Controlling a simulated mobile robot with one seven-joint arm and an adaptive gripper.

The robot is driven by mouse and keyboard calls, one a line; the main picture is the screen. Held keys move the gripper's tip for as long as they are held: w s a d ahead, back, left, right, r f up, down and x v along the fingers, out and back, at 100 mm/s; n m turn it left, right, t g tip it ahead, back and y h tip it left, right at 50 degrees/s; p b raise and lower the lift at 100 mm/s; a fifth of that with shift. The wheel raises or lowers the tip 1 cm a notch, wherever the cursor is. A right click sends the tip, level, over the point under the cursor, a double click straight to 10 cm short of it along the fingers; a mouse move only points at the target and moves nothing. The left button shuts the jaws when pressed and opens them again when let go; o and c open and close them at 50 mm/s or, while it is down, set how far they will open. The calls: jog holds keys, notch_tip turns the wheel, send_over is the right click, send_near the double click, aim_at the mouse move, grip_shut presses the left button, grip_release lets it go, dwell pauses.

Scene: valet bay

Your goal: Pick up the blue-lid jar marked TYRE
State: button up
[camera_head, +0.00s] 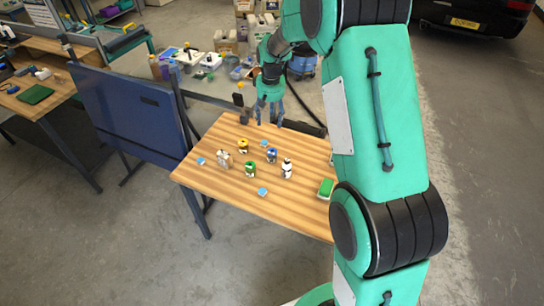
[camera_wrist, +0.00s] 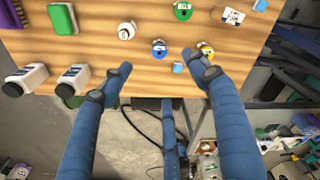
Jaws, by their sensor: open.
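The blue-lid jar (camera_head: 271,156) stands on the wooden table among other jars. In the wrist view the blue-lid jar (camera_wrist: 159,49) shows from above, just beyond the fingertips and between the two outer fingers in the picture. Its label is too small to read. My gripper (camera_head: 269,119) is above the far edge of the table, apart from the jar. In the wrist view my gripper (camera_wrist: 157,64) has its fingers spread wide with nothing between them.
A yellow-lid jar (camera_head: 243,146), green-lid jar (camera_head: 250,170), white-lid jar (camera_head: 287,169) and pale bottle (camera_head: 223,161) stand close around. The table (camera_head: 300,215) also holds small blue blocks and a green-topped block (camera_head: 325,187). White bottles (camera_wrist: 74,79) show in the wrist view.

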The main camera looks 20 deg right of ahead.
jog(key=g, duration=0.1)
send_over(272, 151)
notch_tip(272, 151, down, 16)
jog(key=shift+s+d+r, duration=0.1)
jog(key=shift+r, duration=0.05)
jog(key=shift+f+b, duration=0.35)
jog(key=shift+f, duration=3.95)
jog(key=shift+f+b, duration=0.45)
jog(key=shift+f, duration=2.15)
jog(key=c, duration=1.1)
